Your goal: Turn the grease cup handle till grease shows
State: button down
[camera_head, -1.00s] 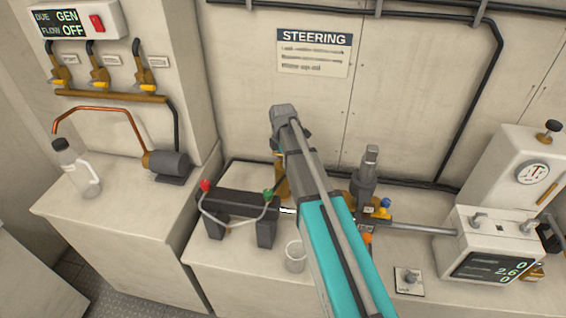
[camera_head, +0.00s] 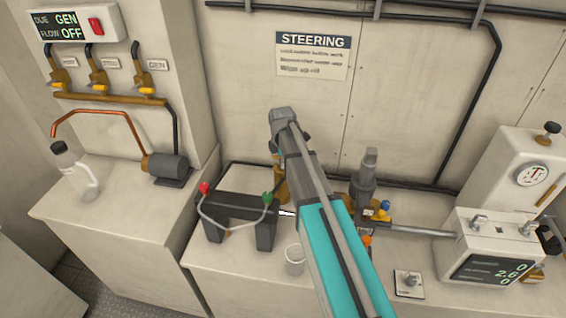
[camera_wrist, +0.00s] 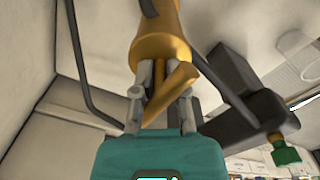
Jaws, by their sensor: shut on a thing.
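The grease cup (camera_wrist: 162,42) is a brass body with a wide flared collar at the top middle of the wrist view. Its angled brass handle (camera_wrist: 176,88) sticks out between the fingers of my gripper (camera_wrist: 162,103). The gripper is shut on the handle, with a grey finger on each side. In the head view, a brass part that looks like the cup (camera_head: 281,188) shows behind my arm, which hides most of it. I cannot make out any grease in either view.
A dark bracket with a red knob (camera_head: 204,187) and a green knob (camera_head: 267,196) stands close left of my arm. A clear cup (camera_head: 294,260) is beside the arm. A grey upright fitting (camera_head: 366,175) and a display box (camera_head: 485,250) stand to the right.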

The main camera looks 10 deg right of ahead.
jog(key=shift+m, duration=0.7)
jog(key=shift+s+m, duration=0.1)
jog(key=shift+m, duration=0.9)
jog(key=m, duration=1.2)
jog(key=shift+m, duration=0.3)
jog(key=m, duration=1.2)
jog(key=shift+m, duration=0.3)
